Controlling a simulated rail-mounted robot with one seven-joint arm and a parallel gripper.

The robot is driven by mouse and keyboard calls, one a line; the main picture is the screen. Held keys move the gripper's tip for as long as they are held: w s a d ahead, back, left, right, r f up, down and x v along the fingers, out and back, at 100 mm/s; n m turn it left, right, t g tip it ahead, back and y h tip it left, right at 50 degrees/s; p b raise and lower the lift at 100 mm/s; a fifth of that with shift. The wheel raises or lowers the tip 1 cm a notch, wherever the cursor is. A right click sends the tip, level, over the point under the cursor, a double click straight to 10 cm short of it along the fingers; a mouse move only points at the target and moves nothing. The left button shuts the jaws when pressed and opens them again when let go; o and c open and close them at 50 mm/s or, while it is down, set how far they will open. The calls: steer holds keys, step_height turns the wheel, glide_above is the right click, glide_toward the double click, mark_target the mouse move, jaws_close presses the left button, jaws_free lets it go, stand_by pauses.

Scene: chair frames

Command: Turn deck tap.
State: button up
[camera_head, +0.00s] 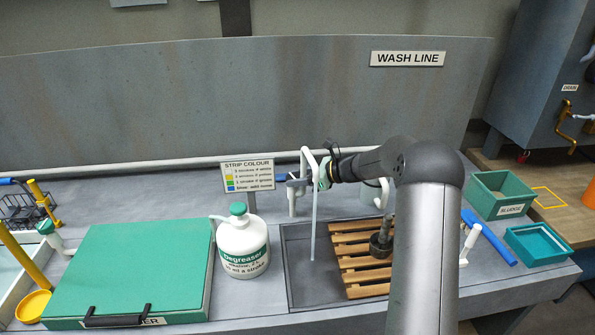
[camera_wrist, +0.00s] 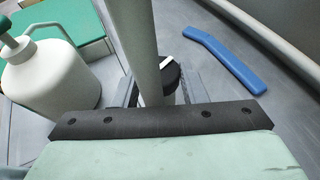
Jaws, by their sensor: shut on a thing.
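In the wrist view the tap's pale pipe (camera_wrist: 137,40) runs down behind the dark bar of my gripper (camera_wrist: 155,120). A dark round piece with a white tip (camera_wrist: 172,76) shows just beyond the pipe.
A Degreaser jug (camera_head: 242,245) stands left of the sink (camera_head: 298,270), which holds a wooden slatted rack (camera_head: 360,262). A strip colour sign (camera_head: 249,174) stands close behind the jug. A blue bar (camera_wrist: 228,58) lies on the counter behind the tap. Green bins (camera_head: 500,195) are at right.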

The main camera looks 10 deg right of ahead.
stand_by(0.3)
steer(key=o, duration=1)
steer(key=shift+c, duration=0.2)
steer(key=shift+d, duration=0.1)
steer(key=b+v, duration=0.2)
steer(key=v, duration=1.5)
steer(key=shift+d+b, duration=0.15)
steer(key=shift+b, duration=0.25)
